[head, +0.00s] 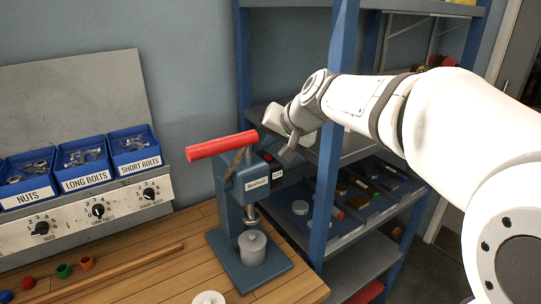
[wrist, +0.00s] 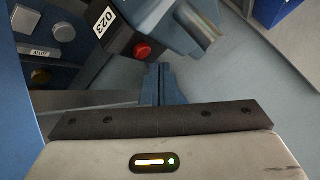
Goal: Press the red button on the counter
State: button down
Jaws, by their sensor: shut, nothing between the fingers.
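The red button (wrist: 143,50) sits on a small black box beside the white 023 label (wrist: 104,22) in the wrist view. In the head view the red button (head: 267,157) shows small at the side of the blue press (head: 231,200), near the 023 label (head: 277,174). My gripper (head: 289,152) is shut and empty, just right of and slightly above the button in the head view. In the wrist view my gripper's closed fingers (wrist: 164,82) point toward the box, below and right of the button. I see no contact with the button.
The press has a long red handle (head: 222,145) reaching left. A blue shelf upright (head: 325,200) stands close to the right of my gripper, with shelves of parts behind. Blue bolt bins (head: 84,180) and a dial panel (head: 120,208) stand left on the wooden bench (head: 170,262).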

jog(key=shift+f, duration=0.1)
jog(key=shift+s+f+b, duration=0.1)
jog(key=shift+f+b, duration=0.25)
jog(key=shift+b, duration=0.25)
jog(key=shift+f+b, duration=0.4)
jog(key=shift+b, duration=0.05)
dwell(0.8)
jog(key=shift+r, duration=0.15)
jog(key=shift+r+p, duration=0.55)
jog(key=shift+r, duration=0.15)
jog(key=shift+r, duration=0.1)
notch_tip(320, 180, up, 5)
jog(key=p, duration=0.3)
dwell(0.5)
